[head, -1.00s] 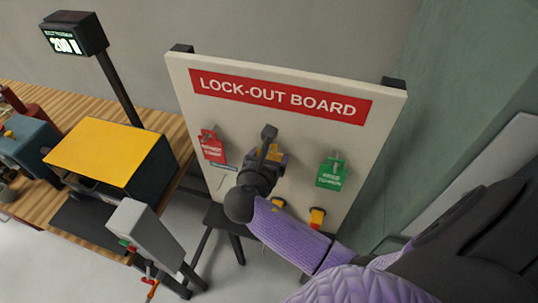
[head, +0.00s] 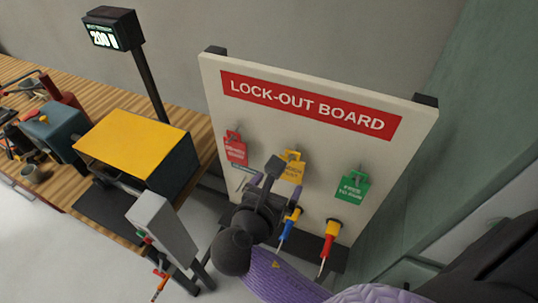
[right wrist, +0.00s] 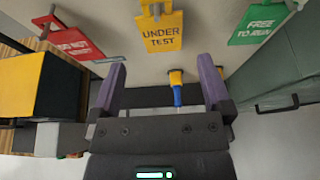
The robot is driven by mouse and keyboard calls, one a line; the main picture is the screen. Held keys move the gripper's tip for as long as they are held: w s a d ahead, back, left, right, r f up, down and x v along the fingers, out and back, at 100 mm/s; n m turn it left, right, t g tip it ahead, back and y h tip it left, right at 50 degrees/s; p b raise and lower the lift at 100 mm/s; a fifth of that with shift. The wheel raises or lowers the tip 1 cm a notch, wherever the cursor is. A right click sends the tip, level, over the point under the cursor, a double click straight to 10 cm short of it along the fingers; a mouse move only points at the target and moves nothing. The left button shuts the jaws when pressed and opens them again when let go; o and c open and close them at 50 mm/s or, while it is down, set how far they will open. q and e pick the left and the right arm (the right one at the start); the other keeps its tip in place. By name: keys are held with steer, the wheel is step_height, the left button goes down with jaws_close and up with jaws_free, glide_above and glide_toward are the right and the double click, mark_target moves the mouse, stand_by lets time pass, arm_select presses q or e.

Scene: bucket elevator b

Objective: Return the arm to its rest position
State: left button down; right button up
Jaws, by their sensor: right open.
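My right gripper (head: 264,188) is in front of the lower part of the white lock-out board (head: 318,92). In the right wrist view its two purple-lined fingers (right wrist: 162,90) are spread apart with nothing held between them. The yellow "under test" tag (head: 291,168) hangs on the board just beyond the fingertips, clear of them; it also shows in the right wrist view (right wrist: 159,32). The red tag (head: 235,150) hangs to its left and the green "free to run" tag (head: 354,186) to its right. My left gripper is not in view.
A blue screwdriver (head: 288,226) and a red-and-yellow screwdriver (head: 328,243) hang low on the board, close to my right gripper. A grey control box (head: 162,228), a yellow-topped machine (head: 133,146) and a wooden bench (head: 62,199) stand to the left. A green wall is at right.

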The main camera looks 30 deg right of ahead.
steer(key=s+f+m+g+y, duration=0.3)
steer(key=s+m+y, duration=0.25)
steer(key=m, duration=0.65)
steer(key=s+f+m+g+y, duration=0.25)
steer(key=s+m+y, duration=0.35)
steer(key=m, duration=0.5)
step_height(320, 180, down, 34)
steer(key=s+a+m+g+h+b, duration=0.1)
steer(key=s+b, duration=0.2)
steer(key=b, duration=1.4)
arm_select(q)
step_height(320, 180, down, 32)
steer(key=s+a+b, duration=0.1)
steer(key=b, duration=1.4)
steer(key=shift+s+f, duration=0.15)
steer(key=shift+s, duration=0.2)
arm_select(e)
steer(key=s+d+f, duration=0.1)
steer(key=s+f, duration=0.3)
steer(key=f, duration=0.5)
steer(key=s+d+f+g, duration=0.1)
steer(key=s+f, duration=0.4)
steer(key=f, duration=0.4)
steer(key=s+d+f, duration=0.1)
steer(key=s+f, duration=0.4)
steer(key=f, duration=0.4)
steer(key=shift+s+f+g, duration=0.2)
steer(key=shift+f+g, duration=0.15)
steer(key=shift+f, duration=0.05)
